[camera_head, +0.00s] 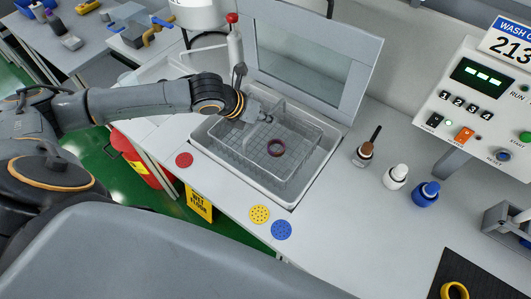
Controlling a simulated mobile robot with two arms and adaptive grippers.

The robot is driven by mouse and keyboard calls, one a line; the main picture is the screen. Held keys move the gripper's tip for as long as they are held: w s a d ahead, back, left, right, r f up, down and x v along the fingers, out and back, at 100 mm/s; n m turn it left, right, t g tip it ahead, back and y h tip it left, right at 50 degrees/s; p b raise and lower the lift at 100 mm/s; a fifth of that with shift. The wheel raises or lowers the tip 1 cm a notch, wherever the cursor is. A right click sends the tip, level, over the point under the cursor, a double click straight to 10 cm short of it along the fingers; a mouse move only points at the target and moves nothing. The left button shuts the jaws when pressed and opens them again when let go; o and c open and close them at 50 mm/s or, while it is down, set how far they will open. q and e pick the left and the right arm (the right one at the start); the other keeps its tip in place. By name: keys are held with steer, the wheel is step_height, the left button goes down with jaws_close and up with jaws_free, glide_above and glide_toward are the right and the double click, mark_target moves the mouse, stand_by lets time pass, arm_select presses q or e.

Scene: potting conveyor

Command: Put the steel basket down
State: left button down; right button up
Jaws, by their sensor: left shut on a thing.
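The steel basket (301,137) is a wire mesh basket inside the white rectangular basin (222,151) set in the counter. The fingertips are small here. I cannot tell whether the basket's underside touches the basin floor. My right gripper does not show.
A grey lid with a window (345,84) stands open behind the basin. A control panel (476,113) is at far right. Red (184,160), yellow and blue discs lie in front. Counter between discs and bottles is clear.

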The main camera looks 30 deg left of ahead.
mark_target(266, 145)
arm_select(q)
step_height(266, 145, down, 9)
steer(key=shift+d+r+p, duration=0.1)
steer(key=shift+r+p, duration=0.1)
steer(key=shift+p, duration=0.15)
steer(key=c, duration=1.9)
jaws_free()
steer(key=shift+f, duration=0.15)
steer(key=o, duration=0.5)
steer(key=shift+c, duration=0.2)
steer(key=v, duration=1.2)
steer(key=shift+r+b, duration=0.2)
steer(key=shift+b, duration=0.15)
